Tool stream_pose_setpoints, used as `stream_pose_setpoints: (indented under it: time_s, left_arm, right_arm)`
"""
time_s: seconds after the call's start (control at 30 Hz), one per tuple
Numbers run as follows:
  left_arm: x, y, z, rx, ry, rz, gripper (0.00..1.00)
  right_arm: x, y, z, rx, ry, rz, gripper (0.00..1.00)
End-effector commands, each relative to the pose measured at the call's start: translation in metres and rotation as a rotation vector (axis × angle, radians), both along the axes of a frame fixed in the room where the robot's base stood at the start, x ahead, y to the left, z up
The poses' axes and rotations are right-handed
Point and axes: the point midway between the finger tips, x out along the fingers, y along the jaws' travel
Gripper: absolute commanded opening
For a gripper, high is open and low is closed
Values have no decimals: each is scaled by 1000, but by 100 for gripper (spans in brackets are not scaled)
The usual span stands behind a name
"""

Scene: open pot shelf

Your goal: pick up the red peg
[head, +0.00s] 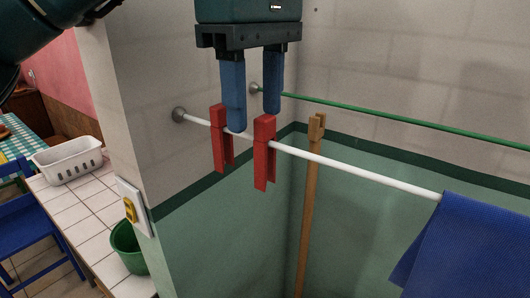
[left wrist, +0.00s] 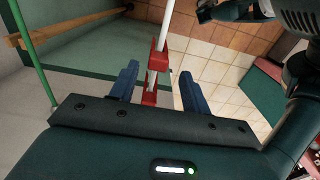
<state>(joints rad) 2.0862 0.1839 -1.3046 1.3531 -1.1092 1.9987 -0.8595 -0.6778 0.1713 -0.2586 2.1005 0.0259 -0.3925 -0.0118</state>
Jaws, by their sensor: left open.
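Two red pegs hang on a white rod (head: 350,173) in the head view, a left one (head: 219,140) and a right one (head: 264,155). My left gripper (head: 254,119) points down from above, its two blue fingers apart. In the head view, the left finger overlaps the space between the pegs and the right finger tip ends just above the right peg. In the left wrist view, the rod and red peg parts (left wrist: 158,60) appear between the open fingers (left wrist: 160,69). Nothing is held. I cannot tell whether a finger touches a peg.
A blue cloth (head: 470,245) hangs on the rod's right part. A green line (head: 400,121) runs behind, and a wooden pole (head: 311,205) stands in the corner. A tiled counter at left bears a white basket (head: 68,160) and a green bucket (head: 128,247).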

Motion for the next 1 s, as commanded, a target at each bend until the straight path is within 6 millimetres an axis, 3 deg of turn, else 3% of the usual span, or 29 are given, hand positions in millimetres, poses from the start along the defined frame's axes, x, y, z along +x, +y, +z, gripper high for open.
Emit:
stream_pose_setpoints:
  time_s: [0.27,0.53,0.83,1.0]
  left_arm:
    - [-1,-3,-21,0,-1,0,47]
    - [-3,-10,-58,-2,-1,1,47]
    - [-3,-10,-63,-4,-2,2,47]
    - [-3,-10,-63,-4,-2,2,33]
  right_arm:
    - [1,0,2,-5,-10,10,36]
    - [3,-1,4,-7,-14,11,36]
    - [4,-1,3,-4,-12,7,36]
    - [5,0,4,1,-12,1,36]
